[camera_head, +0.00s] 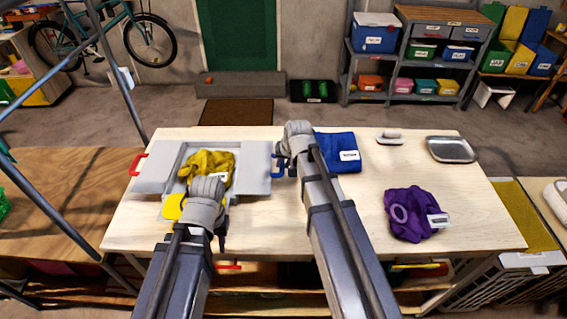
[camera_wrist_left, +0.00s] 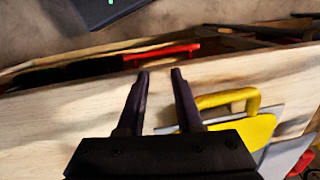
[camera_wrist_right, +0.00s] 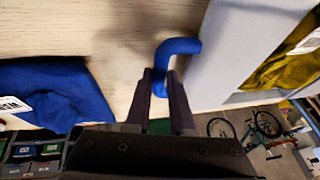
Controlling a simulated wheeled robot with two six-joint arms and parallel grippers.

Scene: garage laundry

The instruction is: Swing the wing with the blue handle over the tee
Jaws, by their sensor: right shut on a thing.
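The grey folding board lies flat on the table with its wings spread. A crumpled yellow tee (camera_head: 207,167) lies on its middle. The wing with the blue handle (camera_head: 252,168) is on the board's right side, lying flat. My right gripper (camera_head: 283,167) is shut on the blue handle (camera_wrist_right: 180,47) at that wing's outer edge. The red handle (camera_head: 138,164) is on the left wing (camera_head: 157,170). A yellow handle (camera_wrist_left: 230,98) is at the board's near side. My left gripper (camera_wrist_left: 158,75) is open and empty, by the near table edge beside the yellow handle.
A folded blue cloth (camera_head: 338,153) with a tag lies right of my right gripper. A purple garment (camera_head: 410,213), a metal tray (camera_head: 451,149) and a small white-and-grey item (camera_head: 390,137) are on the right of the table (camera_head: 290,225). The table's front middle is bare.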

